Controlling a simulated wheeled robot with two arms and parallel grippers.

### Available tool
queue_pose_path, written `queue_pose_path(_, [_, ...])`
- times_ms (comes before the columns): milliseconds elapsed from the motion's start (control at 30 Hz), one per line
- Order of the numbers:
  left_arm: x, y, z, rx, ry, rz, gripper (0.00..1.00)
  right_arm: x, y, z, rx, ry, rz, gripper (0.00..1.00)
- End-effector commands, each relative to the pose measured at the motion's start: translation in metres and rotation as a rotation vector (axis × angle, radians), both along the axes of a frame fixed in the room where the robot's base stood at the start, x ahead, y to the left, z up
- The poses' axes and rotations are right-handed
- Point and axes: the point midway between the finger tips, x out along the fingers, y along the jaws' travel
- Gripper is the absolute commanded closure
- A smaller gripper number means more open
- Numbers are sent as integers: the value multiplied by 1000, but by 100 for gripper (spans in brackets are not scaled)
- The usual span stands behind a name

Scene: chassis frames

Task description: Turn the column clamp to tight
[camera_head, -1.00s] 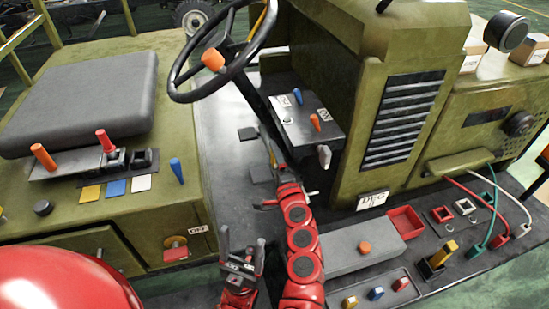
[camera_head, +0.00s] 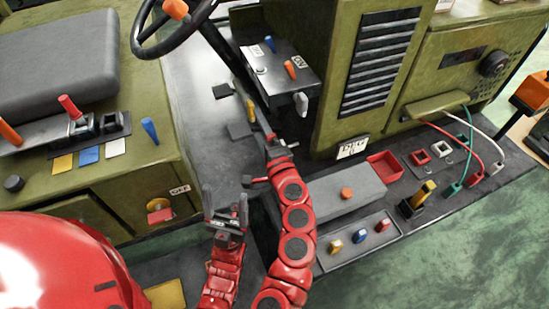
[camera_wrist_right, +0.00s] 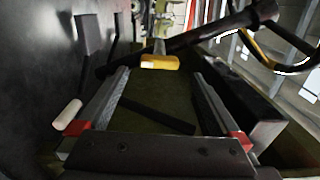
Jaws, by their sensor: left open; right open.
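The black steering column (camera_head: 222,52) slants down from the steering wheel (camera_head: 185,12) to the cab floor. A small yellow handle (camera_head: 251,112), seemingly the column clamp's, shows low beside the column. In the right wrist view the yellow handle (camera_wrist_right: 160,62) is beyond and between the fingertips, under the dark column (camera_wrist_right: 195,38). My right gripper (camera_head: 262,131) is just below the handle; in its wrist view its fingers (camera_wrist_right: 163,80) are apart with nothing held. Whether they touch the handle I cannot tell. My left gripper (camera_head: 226,200) is open and empty, lower and left.
A console (camera_head: 275,72) with blue and orange levers stands right of the column. A grey box (camera_head: 342,194) with an orange knob and a red tray (camera_head: 385,165) lie to the right. The seat base (camera_head: 150,190) is left.

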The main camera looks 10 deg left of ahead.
Motion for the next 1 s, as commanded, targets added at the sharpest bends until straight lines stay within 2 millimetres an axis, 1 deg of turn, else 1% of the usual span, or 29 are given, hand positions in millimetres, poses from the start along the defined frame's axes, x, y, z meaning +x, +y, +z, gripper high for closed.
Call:
queue_pose_path(100, [0, 0, -3, 0, 0, 0, 26, -17, -11, -4, -2, 3, -2, 0])
queue_pose_path(200, [0, 0, -5, 0, 0, 0, 26, -32, -20, -3, -1, 3, 0, 0])
queue_pose_path(400, [0, 0, -6, 0, 0, 0, 26, -58, -40, -2, -4, 2, -3, 0])
queue_pose_path(500, [0, 0, -6, 0, 0, 0, 26, -70, -46, -3, -4, 4, 2, 0])
queue_pose_path(700, [0, 0, -6, 0, 0, 0, 26, -82, -55, -2, -2, 2, 2, 0])
queue_pose_path(1000, [0, 0, -6, 0, 0, 0, 26, -83, -56, -1, -1, 2, 1, 0])
